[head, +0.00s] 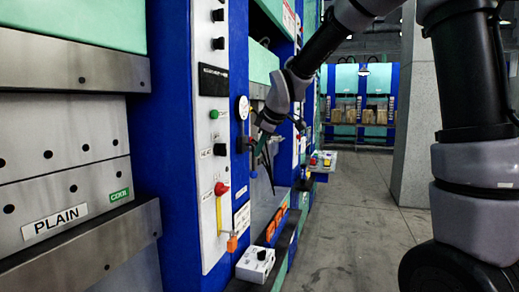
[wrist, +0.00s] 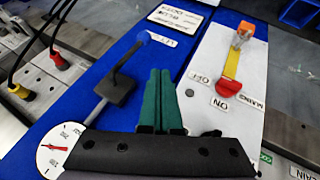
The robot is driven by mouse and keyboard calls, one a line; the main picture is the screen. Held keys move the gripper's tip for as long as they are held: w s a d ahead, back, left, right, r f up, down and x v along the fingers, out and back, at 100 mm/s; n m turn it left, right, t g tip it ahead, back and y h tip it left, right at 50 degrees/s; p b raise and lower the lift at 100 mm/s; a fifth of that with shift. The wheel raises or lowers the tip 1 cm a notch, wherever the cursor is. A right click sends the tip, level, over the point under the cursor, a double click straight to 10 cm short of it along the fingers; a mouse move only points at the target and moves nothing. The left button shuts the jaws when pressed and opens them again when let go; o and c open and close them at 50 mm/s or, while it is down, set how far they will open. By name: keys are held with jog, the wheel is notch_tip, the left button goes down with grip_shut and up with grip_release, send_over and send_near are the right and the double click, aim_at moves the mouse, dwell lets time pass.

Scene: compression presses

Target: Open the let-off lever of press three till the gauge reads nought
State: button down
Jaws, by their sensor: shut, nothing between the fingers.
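A lever with a black arm and blue end (wrist: 120,72) stands on the blue press frame in the wrist view; I take it for the let-off lever. A small label lies by its blue end. The round white gauge (wrist: 50,158) is at the lower left there, partly cut off, with a red needle; its figures are too small to read surely. The gauge also shows in the head view (head: 243,107). My gripper (wrist: 160,72) has its green fingers shut together and empty, beside the lever and apart from it. In the head view my gripper (head: 258,158) is at the press front.
A mains switch with yellow arm and red knob (wrist: 232,75) is on the white panel right of my fingers. Cables with yellow and red plugs (wrist: 58,60) are at the left. A white control box (head: 256,264) juts out low. The aisle floor (head: 345,210) is clear.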

jog(key=w+a+f, duration=0.1)
jog(key=w+f, duration=0.4)
jog(key=w, duration=0.2)
jog(key=shift+w+f, duration=0.4)
